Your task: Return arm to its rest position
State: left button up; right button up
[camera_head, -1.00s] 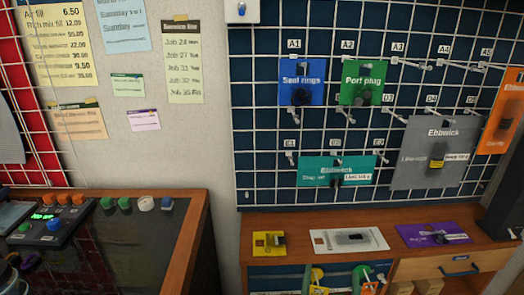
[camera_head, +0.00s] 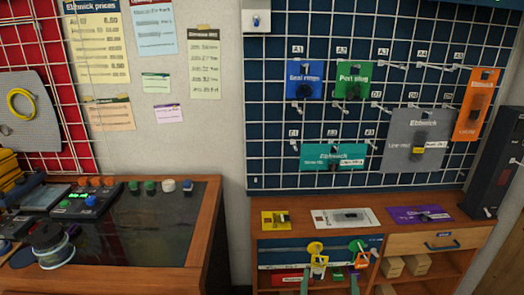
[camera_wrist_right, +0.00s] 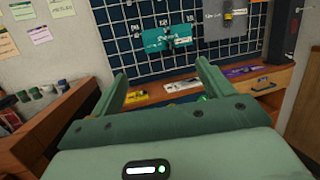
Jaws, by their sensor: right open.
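My right gripper (camera_wrist_right: 162,74) shows in the right wrist view. Its two green fingers stand well apart with nothing between them. Past the fingers are a wooden counter and the dark pegboard (camera_wrist_right: 105,52), and the gripper touches neither as far as I can see. My left gripper is in no view.
The pegboard (camera_head: 270,120) holds hanging cards. Below it, a wooden shelf unit (camera_head: 300,205) bears yellow, white and purple cards. A dark-topped bench (camera_head: 140,245) with a control box (camera_head: 85,202) stands at left. A dark upright block (camera_head: 492,165) stands at the right.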

jog(key=a+f+n+g+y, duration=0.15)
jog(key=f+n+y, duration=0.4)
jog(key=n, duration=0.55)
jog(key=a+f+n+g+y, duration=0.1)
jog(key=a+f+n+y, duration=0.25)
jog(key=f+n, duration=0.6)
jog(key=s+d+f+n+g, duration=0.3)
jog(key=s+f+n+g, duration=0.15)
jog(key=f+n, duration=0.4)
jog(key=s+d+f+n+g, duration=0.25)
jog(key=s+f+n, duration=0.35)
jog(key=f, duration=0.6)
jog(key=s+d+f+n+g+h, duration=0.25)
jog(key=s+f, duration=0.35)
jog(key=s, duration=0.3)
jog(key=s+d+f+n+g+h, duration=0.1)
jog(key=s+d+f+n+g, duration=0.25)
jog(key=s+f, duration=0.4)
jog(key=s+d+f+g, duration=0.1)
jog(key=s+d+g, duration=0.1)
jog(key=s, duration=0.8)
jog(key=s+d+f+g+h, duration=0.1)
jog(key=s+d+g, duration=0.2)
jog(key=s, duration=0.8)
jog(key=shift+s+n+b, duration=0.2)
jog(key=shift+n+b, duration=0.1)
jog(key=shift+b, duration=0.1)
